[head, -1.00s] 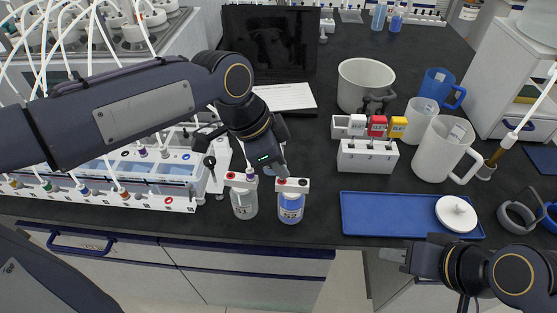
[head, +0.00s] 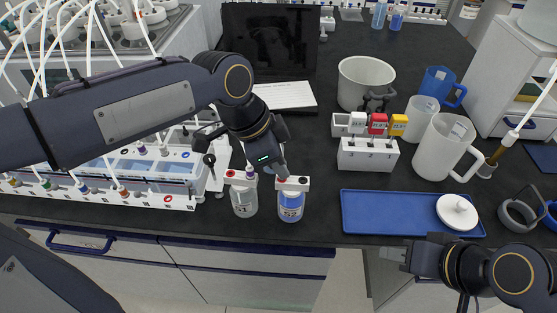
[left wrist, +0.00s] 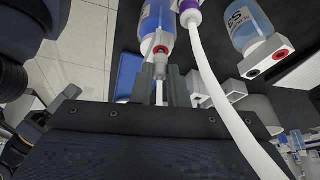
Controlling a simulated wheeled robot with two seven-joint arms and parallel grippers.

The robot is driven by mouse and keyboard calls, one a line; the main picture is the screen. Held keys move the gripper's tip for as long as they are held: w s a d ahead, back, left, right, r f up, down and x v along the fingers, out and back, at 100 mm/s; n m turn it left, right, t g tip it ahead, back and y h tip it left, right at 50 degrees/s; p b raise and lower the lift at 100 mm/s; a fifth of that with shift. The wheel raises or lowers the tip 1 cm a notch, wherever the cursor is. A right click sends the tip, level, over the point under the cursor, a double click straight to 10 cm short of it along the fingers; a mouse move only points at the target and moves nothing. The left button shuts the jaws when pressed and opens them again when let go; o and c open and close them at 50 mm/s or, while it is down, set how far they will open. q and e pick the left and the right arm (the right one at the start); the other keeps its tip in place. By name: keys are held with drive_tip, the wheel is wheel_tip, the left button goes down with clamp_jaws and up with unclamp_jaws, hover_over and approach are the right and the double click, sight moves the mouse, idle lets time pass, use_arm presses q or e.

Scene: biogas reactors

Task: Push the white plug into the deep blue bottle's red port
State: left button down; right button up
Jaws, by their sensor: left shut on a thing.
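The deep blue bottle (head: 291,208), labelled S2, stands upright near the bench's front edge, with a white cap block (head: 297,184) on top. Its red port (left wrist: 161,50) shows in the left wrist view. My left gripper (head: 278,170) is just above this bottle's cap and is shut on the white plug (left wrist: 160,70). The plug's end is at the red port, lined up with it; how deep it sits I cannot tell. My right gripper (head: 394,254) is off the bench's front edge at the right, and its fingers are too small to judge.
A white tube (left wrist: 215,85) passes beside the plug. A blue tray (head: 385,213) lies to the right. A white rack (head: 367,157) stands behind it.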

use_arm(q)
drive_tip(key=shift+f+b, duration=0.35)
drive_tip(key=shift+f, duration=0.2)
idle(0.6)
drive_tip(key=c, duration=1.3)
unclamp_jaws()
drive_tip(key=shift+c, duration=0.2)
drive_tip(key=shift+r, duration=0.15)
drive_tip(key=v, duration=0.7)
drive_tip(key=shift+a+r+p, duration=0.2)
drive_tip(key=shift+r+p, duration=0.1)
drive_tip(key=shift+p, duration=0.05)
